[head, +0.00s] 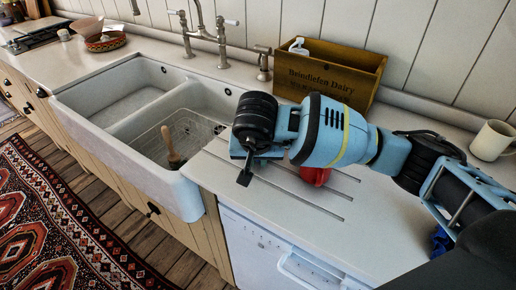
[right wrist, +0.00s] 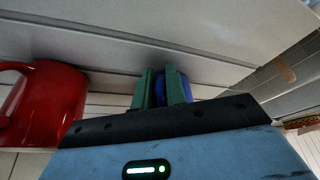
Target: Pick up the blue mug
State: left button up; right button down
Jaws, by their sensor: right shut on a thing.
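My right gripper (head: 245,172) reaches in from the right over the counter beside the sink, its fingers pointing down. In the right wrist view its two green fingers (right wrist: 166,88) are closed on a blue thing, which I take to be the blue mug (right wrist: 186,88). Only a small part of the mug shows, between and just beside the fingers. In the head view I cannot make out the mug at the gripper. My left gripper is not in view.
A red mug (head: 315,175) stands under my right wrist; it also shows in the right wrist view (right wrist: 45,105). A wooden box (head: 335,75) and a cream mug (head: 491,140) stand behind. The double sink (head: 75,100) is left. A small dark blue thing (head: 441,242) shows under my arm.

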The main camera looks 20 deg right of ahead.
jog(key=shift+r, duration=0.15)
jog(key=shift+r, duration=0.55)
notch_tip(320, 180, up, 2)
jog(key=shift+r, duration=0.1)
jog(key=s+a+b, duration=0.1)
jog(key=s+a, duration=0.2)
jog(key=a, duration=0.4)
jog(key=s+a+r+b, duration=0.1)
jog(key=s+a, duration=0.3)
jog(key=a, duration=0.3)
jog(key=shift+s+r, duration=0.25)
jog(key=shift+a, duration=0.1)
